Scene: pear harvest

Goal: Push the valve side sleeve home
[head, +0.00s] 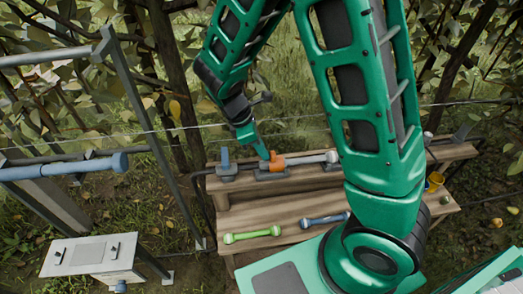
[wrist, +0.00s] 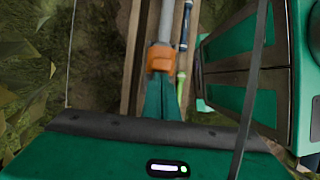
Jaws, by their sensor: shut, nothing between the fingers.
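An orange sleeve-like fitting (head: 276,163) sits at the left end of a grey pipe (head: 310,158) on the bench's upper shelf. A blue-topped block (head: 226,168), perhaps the valve, stands to its left with a gap between. My gripper (head: 264,154) is shut and empty, its tips down at the left side of the orange fitting. In the wrist view the shut green fingers (wrist: 161,80) end right at the near edge of the orange fitting (wrist: 160,58). They look in contact, but I cannot be sure. The grey pipe runs away beyond it.
The wooden bench's lower shelf (head: 285,246) holds a green tube (head: 252,234) and a blue tube (head: 325,219). A blue-ended pipe (head: 65,168) and a metal frame stand left. Thin wires cross the view.

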